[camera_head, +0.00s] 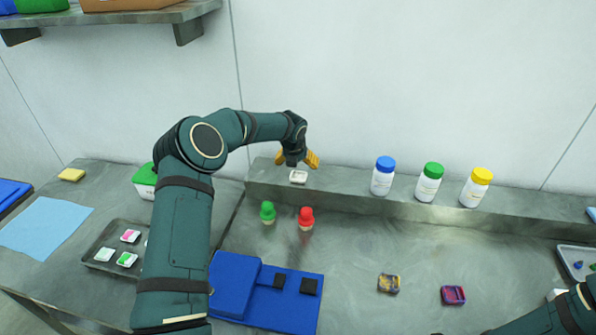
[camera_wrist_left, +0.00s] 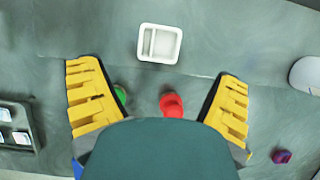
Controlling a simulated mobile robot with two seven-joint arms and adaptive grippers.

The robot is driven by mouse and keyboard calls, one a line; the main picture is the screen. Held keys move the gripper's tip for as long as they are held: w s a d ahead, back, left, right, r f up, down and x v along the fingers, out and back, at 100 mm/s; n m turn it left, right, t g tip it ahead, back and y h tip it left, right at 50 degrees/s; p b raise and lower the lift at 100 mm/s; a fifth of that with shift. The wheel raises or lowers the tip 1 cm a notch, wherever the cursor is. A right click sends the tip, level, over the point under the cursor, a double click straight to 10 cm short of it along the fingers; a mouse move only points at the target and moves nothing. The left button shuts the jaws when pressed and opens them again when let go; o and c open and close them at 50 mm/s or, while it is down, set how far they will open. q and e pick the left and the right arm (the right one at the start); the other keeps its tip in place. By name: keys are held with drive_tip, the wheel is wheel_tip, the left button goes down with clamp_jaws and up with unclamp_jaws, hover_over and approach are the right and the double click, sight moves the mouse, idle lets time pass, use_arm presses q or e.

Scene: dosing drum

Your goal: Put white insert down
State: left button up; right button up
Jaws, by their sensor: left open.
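The white insert (camera_head: 298,177) is a small square tray lying on the raised ledge (camera_head: 340,183) along the back wall. In the left wrist view the white insert (camera_wrist_left: 159,43) shows a divider and looks empty. It lies ahead of the fingers, apart from them. My left gripper (camera_head: 297,160) has yellow fingers spread wide, just above and behind the insert in the head view. In the left wrist view the left gripper (camera_wrist_left: 160,105) is open with nothing between its fingertips. My right gripper is not in view; only part of my right arm shows at the lower right.
Blue-capped (camera_head: 383,176), green-capped (camera_head: 428,182) and yellow-capped (camera_head: 476,187) bottles stand right on the ledge. Green (camera_head: 267,212) and red (camera_head: 306,218) capped pieces stand in front. A blue case (camera_head: 265,290) and a grey tray (camera_head: 103,256) lie nearer. The centre-right table is mostly clear.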

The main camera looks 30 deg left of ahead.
use_arm(q)
drive_tip(key=shift+v, duration=1.95)
drive_tip(key=shift+s+f, duration=0.1)
